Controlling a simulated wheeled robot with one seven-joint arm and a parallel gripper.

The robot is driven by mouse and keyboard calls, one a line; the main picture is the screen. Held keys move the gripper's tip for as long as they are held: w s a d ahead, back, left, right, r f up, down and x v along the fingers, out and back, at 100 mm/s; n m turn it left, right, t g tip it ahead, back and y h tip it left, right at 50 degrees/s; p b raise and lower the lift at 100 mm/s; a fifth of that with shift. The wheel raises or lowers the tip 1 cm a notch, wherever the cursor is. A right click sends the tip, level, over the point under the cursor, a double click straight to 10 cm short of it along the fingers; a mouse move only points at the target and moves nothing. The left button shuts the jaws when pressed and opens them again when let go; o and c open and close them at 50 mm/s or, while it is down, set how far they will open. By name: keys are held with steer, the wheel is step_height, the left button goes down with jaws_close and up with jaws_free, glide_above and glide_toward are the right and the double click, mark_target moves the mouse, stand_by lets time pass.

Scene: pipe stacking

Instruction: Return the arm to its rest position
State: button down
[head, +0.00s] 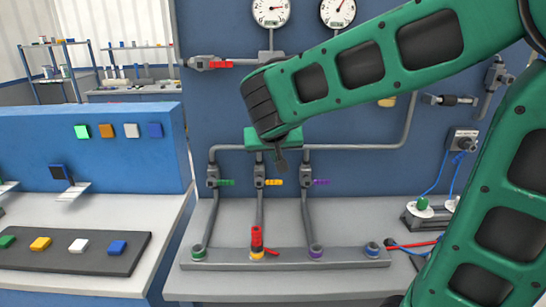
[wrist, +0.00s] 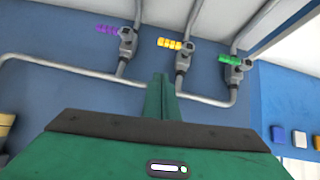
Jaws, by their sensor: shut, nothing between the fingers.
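My green arm reaches across the right side of the head view. My gripper (head: 281,162) hangs at its end, in front of the blue wall panel and above the grey workbench. In the wrist view its narrow green fingers (wrist: 160,97) are together with nothing between them. A red piece (head: 257,240) stands upright on the yellow-ringed socket of the grey base bar (head: 215,261), below my gripper and apart from it. The other sockets, ringed green (head: 198,253), purple (head: 316,251) and blue (head: 373,249), look empty.
Grey wall pipes carry green (head: 226,182), yellow (head: 274,182) and purple (head: 321,181) valve handles close behind my gripper. Gauges (head: 270,10) hang above. A connector fixture (head: 430,212) with blue cables stands right. A blue-backed bench (head: 90,150) with a dark tray (head: 70,253) stands left.

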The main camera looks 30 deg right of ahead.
steer(key=s+d+f+m+g+y, duration=0.1)
steer(key=s+d+f+g, duration=0.15)
steer(key=s+d, duration=0.4)
steer(key=s+d+f+m+g, duration=0.15)
steer(key=s+d+f, duration=0.25)
steer(key=s, duration=0.6)
steer(key=s+f+g+y, duration=0.1)
steer(key=s+g+y, duration=0.1)
steer(key=s, duration=0.5)
steer(key=s+a+f+g+y, duration=0.1)
steer(key=s+f, duration=0.1)
steer(key=s, duration=0.6)
steer(key=shift+s+a+f+g+y, duration=0.2)
steer(key=shift+f+g+y, duration=0.1)
steer(key=shift+g+y, duration=0.1)
steer(key=shift+n, duration=0.25)
